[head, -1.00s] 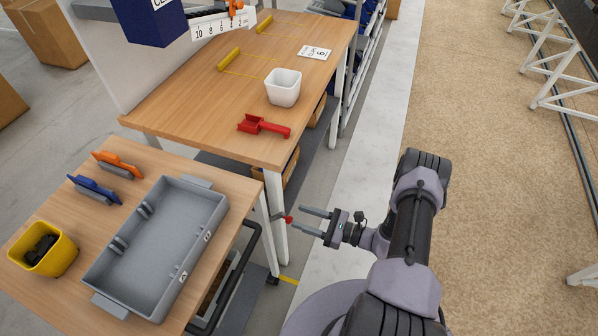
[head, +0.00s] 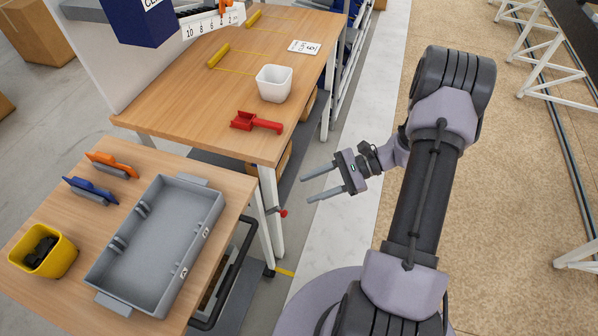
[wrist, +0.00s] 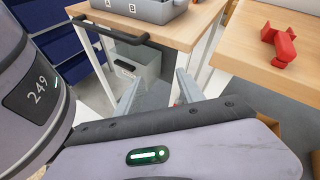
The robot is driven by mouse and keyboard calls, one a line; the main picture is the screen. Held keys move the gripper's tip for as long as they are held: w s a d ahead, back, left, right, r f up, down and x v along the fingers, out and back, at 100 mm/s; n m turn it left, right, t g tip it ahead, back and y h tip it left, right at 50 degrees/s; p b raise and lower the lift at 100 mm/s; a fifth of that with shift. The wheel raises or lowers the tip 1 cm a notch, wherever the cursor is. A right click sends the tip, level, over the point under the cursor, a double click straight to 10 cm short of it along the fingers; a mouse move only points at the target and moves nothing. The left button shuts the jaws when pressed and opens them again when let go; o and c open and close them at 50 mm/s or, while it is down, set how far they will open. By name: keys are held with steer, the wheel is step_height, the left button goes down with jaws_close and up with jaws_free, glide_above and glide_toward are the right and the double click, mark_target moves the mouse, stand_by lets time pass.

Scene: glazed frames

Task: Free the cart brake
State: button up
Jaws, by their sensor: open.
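The cart (head: 225,190) is the low wooden-topped trolley at lower left, with a black push handle on its right side. Its brake lever is a short bar with a red knob (head: 283,213), sticking out to the right near the cart's leg and the bench leg. My gripper (head: 306,190) is open and empty, fingers pointing left, apart from the red knob and to its upper right in the head view. In the wrist view my fingers (wrist: 157,86) point towards the cart, and a small red spot (wrist: 176,102) shows beside the right finger, mostly hidden.
A clear pale floor strip (head: 350,215) lies right of the cart.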

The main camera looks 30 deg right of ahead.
steer(key=a+r+n+g+h, duration=0.2)
steer(key=a+r+n+h, duration=0.1)
steer(key=r, duration=0.6)
steer(key=shift+s+a+r+n+g, duration=0.15)
steer(key=shift+s+a+n+g, duration=0.4)
steer(key=shift+a, duration=0.35)
steer(key=shift+w, duration=0.1)
